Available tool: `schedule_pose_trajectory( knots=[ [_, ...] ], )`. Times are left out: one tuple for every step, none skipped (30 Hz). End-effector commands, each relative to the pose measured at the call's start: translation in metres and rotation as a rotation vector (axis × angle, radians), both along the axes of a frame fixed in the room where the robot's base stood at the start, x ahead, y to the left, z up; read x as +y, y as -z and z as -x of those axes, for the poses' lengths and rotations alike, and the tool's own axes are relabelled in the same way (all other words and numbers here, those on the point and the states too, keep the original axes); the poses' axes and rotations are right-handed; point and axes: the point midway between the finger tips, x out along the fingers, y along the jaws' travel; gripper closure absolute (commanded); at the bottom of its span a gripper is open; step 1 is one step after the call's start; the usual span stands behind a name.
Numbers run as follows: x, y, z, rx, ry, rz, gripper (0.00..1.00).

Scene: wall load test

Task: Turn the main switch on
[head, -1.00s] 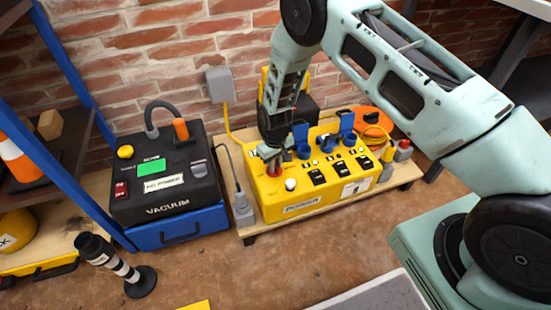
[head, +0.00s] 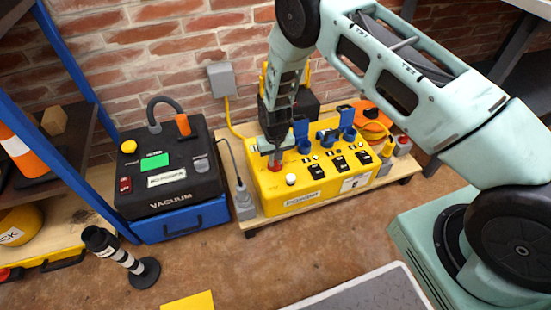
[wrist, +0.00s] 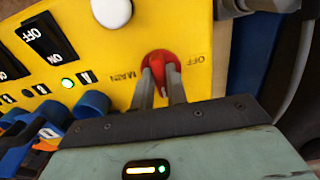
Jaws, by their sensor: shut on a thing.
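The yellow distribution box (head: 255,190) stands on a low wooden pallet against the brick wall. Its main switch is a red rotary knob (wrist: 160,65), with "MAIN" and "OFF" printed on the box beside it. In the head view the red knob (head: 275,166) shows just below my gripper (head: 275,160). In the wrist view my gripper (wrist: 162,92) has its two fingers on either side of the knob's raised grip, shut on it. The fingers and body hide part of the knob, and its exact angle is hard to tell.
Black rocker switches (wrist: 48,38), a white knob (wrist: 112,10) and blue sockets (wrist: 92,104) sit close by on the box. A green light (wrist: 68,83) glows there. The black vacuum (head: 165,165) stands left, with a cable (head: 232,160) between it and the box.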

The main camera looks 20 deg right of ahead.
Motion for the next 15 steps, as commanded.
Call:
schedule_pose_trajectory(
  knots=[
    [0.0005,-0.0003,-0.0003,-0.001,0.003,-0.001,1.00],
    [0.0005,-0.0003,-0.0003,-0.001,0.003,-0.001,1.00],
    [0.0005,-0.0003,-0.0003,-0.001,0.003,-0.001,1.00],
    [0.0005,-0.0003,-0.0004,-0.001,0.002,-0.001,0.77],
    [0.0005,-0.0003,-0.0004,-0.001,0.002,-0.001,0.69],
    [0.0004,-0.0003,-0.0004,-0.001,0.002,-0.001,0.64],
    [0.0004,-0.0003,-0.0003,-0.001,0.002,-0.001,0.64],
    [0.0003,-0.0003,-0.0003,-0.001,0.002,-0.001,0.64],
    [0.0003,-0.0003,-0.0003,-0.001,0.002,-0.001,0.64],
    [0.0003,-0.0002,-0.0003,-0.001,0.001,-0.001,0.64],
    [0.0002,-0.0002,-0.0003,-0.001,0.001,-0.001,0.64],
    [0.0002,-0.0002,-0.0003,-0.001,0.001,-0.001,0.64],
    [0.0002,-0.0003,-0.0003,-0.001,0.001,-0.001,0.64],
    [0.0002,-0.0008,-0.0003,-0.001,0.001,-0.001,0.64],
    [0.0002,-0.0023,-0.0004,-0.001,0.001,-0.001,0.64]
  ],
)
